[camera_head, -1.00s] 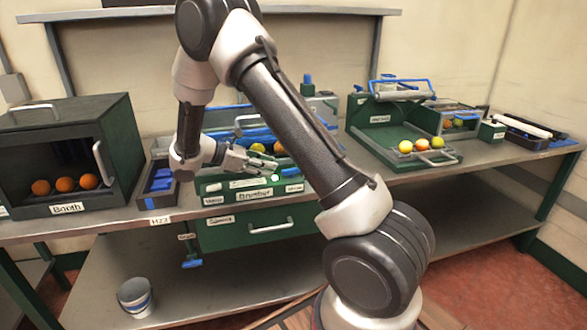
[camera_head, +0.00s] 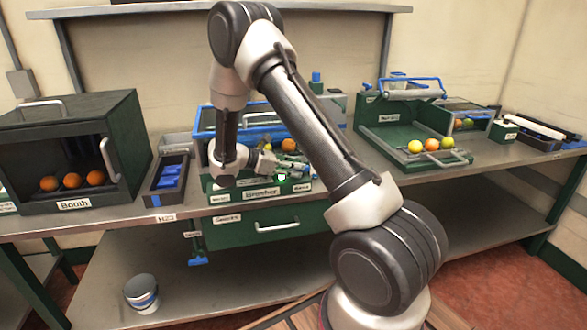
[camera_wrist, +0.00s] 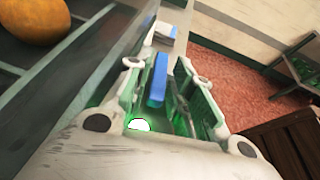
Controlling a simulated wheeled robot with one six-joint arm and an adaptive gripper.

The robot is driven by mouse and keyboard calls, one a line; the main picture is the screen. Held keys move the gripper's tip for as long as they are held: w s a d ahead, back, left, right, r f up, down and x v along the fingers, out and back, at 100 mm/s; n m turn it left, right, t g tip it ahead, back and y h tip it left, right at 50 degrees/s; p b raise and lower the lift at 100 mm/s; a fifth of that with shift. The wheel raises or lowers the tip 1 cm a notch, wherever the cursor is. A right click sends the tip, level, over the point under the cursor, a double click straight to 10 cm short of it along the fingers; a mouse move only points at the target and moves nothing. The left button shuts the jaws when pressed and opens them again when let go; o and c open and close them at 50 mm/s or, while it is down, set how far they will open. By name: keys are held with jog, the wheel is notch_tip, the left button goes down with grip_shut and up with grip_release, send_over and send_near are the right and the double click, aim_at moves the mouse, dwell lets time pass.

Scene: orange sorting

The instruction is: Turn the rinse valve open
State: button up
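A blue lever (camera_wrist: 158,80), which looks like the rinse valve handle, stands between my gripper's fingers in the wrist view. A gap shows between it and the right finger; whether it touches the left finger I cannot tell. My gripper (camera_wrist: 165,92) is open. In the head view my gripper (camera_head: 292,168) is at the front right of the green brusher unit (camera_head: 219,197), above its right-hand label (camera_head: 302,187). The lever is mostly hidden by the fingers there. A lit indicator (camera_wrist: 139,125) glows at the base of the left finger.
Oranges (camera_head: 288,145) lie in the brusher behind my gripper; one orange (camera_wrist: 32,18) is close in the wrist view. A dark booth (camera_head: 75,205) stands left, a green tray with fruit (camera_head: 387,130) right. A bucket (camera_head: 141,293) is on the lower shelf.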

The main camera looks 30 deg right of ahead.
jog(key=shift+d, duration=0.1)
jog(key=shift+c, duration=0.4)
grip_shut()
jog(key=shift+t, duration=0.3)
jog(key=n+t, duration=0.3)
jog(key=s+n+t, duration=0.1)
jog(key=n+t, duration=0.2)
jog(key=shift+s+d+y, duration=0.1)
jog(key=shift+s+y, duration=0.05)
jog(key=shift+y, duration=0.25)
jog(key=shift+s+n+t+y, duration=0.15)
jog(key=shift+n+t+y, duration=0.65)
jog(key=shift+n+t, duration=0.7)
jog(key=shift+t, duration=0.3)
